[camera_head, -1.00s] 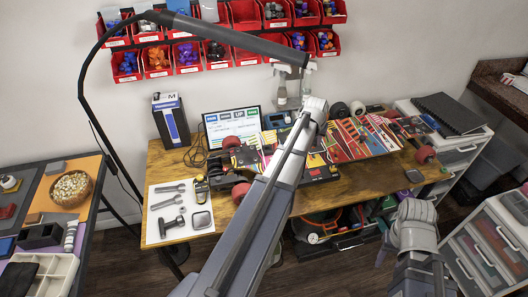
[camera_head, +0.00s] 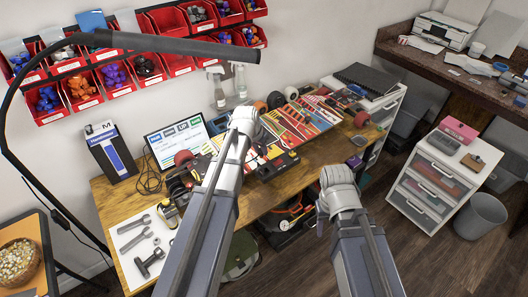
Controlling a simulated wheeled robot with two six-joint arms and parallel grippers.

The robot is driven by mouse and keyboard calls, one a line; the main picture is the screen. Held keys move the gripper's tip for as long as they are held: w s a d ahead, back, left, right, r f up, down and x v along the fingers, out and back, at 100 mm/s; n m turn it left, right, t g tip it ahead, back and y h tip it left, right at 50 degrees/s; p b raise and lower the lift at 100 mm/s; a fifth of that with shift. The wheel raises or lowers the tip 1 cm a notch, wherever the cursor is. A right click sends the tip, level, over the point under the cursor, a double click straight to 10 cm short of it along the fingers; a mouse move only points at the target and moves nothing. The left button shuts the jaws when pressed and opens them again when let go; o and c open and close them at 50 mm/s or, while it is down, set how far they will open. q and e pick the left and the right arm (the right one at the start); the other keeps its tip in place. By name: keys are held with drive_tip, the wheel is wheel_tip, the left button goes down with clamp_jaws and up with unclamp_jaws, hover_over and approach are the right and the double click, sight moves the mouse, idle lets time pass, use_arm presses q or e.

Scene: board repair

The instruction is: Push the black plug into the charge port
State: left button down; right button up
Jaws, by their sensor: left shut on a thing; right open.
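The board (camera_head: 300,121) lies on the wooden table with its bright red, yellow and blue graphic up and wheels around it. A dark box-like part (camera_head: 279,166) shows at its near edge. My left gripper (camera_head: 245,118) reaches over the left part of the board. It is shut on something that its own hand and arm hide. I cannot make out the black plug or the charge port in this view. My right gripper (camera_head: 337,174) is open and empty in front of the table's near edge, away from the board.
A laptop (camera_head: 175,141) and a black-and-blue box (camera_head: 110,152) stand behind. Tools lie on a white mat (camera_head: 126,238) at the left. A lamp arm (camera_head: 150,44) crosses above. A white drawer unit (camera_head: 431,178) and a bin (camera_head: 480,216) stand right, with open floor before them.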

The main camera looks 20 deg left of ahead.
use_arm(q)
drive_tip(key=shift+s+d+m, duration=0.2)
drive_tip(key=shift+d+m, duration=0.05)
drive_tip(key=shift+d, duration=0.3)
drive_tip(key=shift+s+d+m, duration=0.2)
drive_tip(key=shift+d+m, duration=0.05)
drive_tip(key=shift+d, duration=0.25)
drive_tip(key=shift+f, duration=0.15)
wheel_tip(320, 180, down, 5)
drive_tip(key=b, duration=0.5)
drive_tip(key=shift+f, duration=0.1)
drive_tip(key=shift+f+b, duration=0.55)
drive_tip(key=shift+b, duration=0.3)
idle(1.5)
drive_tip(key=c, duration=0.7)
unclamp_jaws()
drive_tip(key=shift+o, duration=0.9)
